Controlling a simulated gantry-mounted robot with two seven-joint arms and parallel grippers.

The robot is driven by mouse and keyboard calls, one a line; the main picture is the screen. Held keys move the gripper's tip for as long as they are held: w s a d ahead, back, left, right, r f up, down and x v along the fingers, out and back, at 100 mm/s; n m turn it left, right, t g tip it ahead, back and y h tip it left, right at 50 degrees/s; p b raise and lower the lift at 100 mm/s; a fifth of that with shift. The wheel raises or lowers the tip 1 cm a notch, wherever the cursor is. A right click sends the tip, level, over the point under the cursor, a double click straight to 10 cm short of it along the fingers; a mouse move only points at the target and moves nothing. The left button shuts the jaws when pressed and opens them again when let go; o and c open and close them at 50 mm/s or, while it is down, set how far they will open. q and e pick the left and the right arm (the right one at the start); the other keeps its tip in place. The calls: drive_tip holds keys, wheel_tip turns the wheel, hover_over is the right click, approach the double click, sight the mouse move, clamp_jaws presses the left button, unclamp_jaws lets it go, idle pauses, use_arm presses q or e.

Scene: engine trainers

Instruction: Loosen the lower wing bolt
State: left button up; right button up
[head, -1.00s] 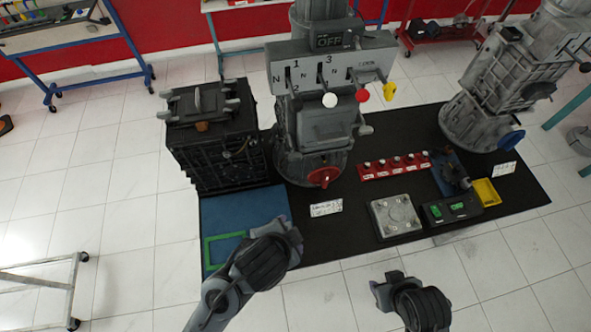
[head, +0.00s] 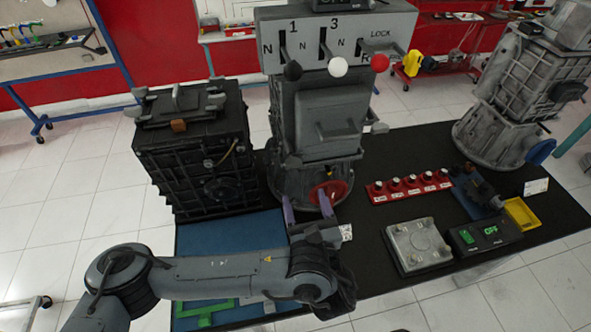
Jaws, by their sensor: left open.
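My left gripper (head: 305,200) is open, its two purple fingers pointing away from me at the foot of the grey gearbox tower (head: 312,120). I see nothing between the fingers, and contact with the knob cannot be told. A small grey fitting (head: 293,161) sticks out low on the tower's left, above the fingers. I cannot tell for sure which part is the lower wing bolt. My right gripper does not show.
A black ribbed housing (head: 196,160) stands left of the tower. Right of it on the black mat (head: 415,155) are a red switch strip (head: 410,187), a grey metal box (head: 418,245), a control box (head: 484,235) and a yellow tray (head: 520,213). Another grey gearbox (head: 520,85) stands farther right.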

sight(291, 168)
use_arm(q)
drive_tip(key=w, duration=0.3)
drive_tip(key=w+a+b, duration=0.1)
drive_tip(key=w, duration=0.3)
drive_tip(key=w+a+b, duration=0.1)
drive_tip(key=w, duration=0.2)
drive_tip(key=shift+w+a, duration=0.15)
drive_tip(key=shift+w, duration=0.1)
drive_tip(key=c, duration=1.1)
drive_tip(key=shift+o, duration=0.2)
drive_tip(key=shift+f+n+b, duration=0.15)
drive_tip(key=shift+n+b, duration=0.25)
drive_tip(key=shift+b, duration=0.5)
drive_tip(key=shift+a+f+n+b, duration=0.15)
drive_tip(key=shift+n+b, duration=4.15)
drive_tip(key=shift+b, duration=2.3)
drive_tip(key=shift+a+n+b, duration=0.15)
drive_tip(key=shift+n+b, duration=4.15)
drive_tip(key=shift+b, duration=2.25)
drive_tip(key=o, duration=1.1)
drive_tip(key=shift+c, duration=0.2)
